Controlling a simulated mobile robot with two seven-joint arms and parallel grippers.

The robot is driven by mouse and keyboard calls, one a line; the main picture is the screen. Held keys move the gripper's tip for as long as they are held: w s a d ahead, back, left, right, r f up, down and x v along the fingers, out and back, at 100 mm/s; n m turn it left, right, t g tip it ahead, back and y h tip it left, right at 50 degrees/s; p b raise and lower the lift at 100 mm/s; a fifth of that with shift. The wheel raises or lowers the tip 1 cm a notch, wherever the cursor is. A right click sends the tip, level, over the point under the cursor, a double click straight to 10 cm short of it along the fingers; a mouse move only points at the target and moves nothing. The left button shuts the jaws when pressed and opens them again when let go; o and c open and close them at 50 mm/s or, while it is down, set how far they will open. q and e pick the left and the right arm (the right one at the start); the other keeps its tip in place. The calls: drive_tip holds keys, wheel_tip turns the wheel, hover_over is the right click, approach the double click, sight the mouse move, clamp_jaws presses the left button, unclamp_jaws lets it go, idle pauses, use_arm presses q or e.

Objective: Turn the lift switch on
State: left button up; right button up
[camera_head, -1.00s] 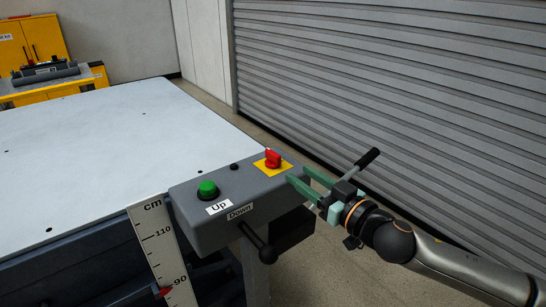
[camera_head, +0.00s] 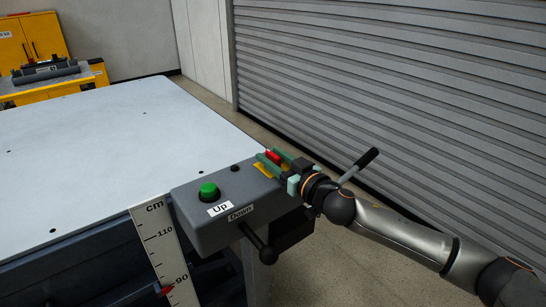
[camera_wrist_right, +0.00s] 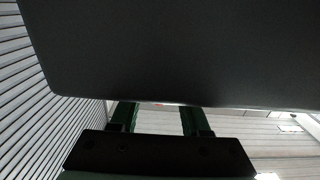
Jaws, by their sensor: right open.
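The lift switch is a red rotary knob (camera_head: 272,156) on a yellow plate (camera_head: 264,170), on top of the grey control box (camera_head: 215,225) at the table's corner. My right gripper (camera_head: 270,157) is open, with its green fingers on either side of the red knob; I cannot tell whether they touch it. The fingers and wrist hide part of the knob and plate. In the right wrist view the two fingers (camera_wrist_right: 157,118) stand apart below the dark box side (camera_wrist_right: 170,50), and a tiny bit of red shows between them. My left gripper is not in view.
A green button (camera_head: 208,191) and Up and Down labels sit on the box. A black-knobbed lever (camera_head: 267,254) hangs at its front. The lift table top (camera_head: 110,130) is bare. A height scale (camera_head: 165,255) stands at the left. A grey shutter (camera_head: 400,90) is behind.

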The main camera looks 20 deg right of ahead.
drive_tip(key=shift+c, duration=0.3)
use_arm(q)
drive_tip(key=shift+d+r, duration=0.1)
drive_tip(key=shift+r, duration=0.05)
use_arm(e)
clamp_jaws()
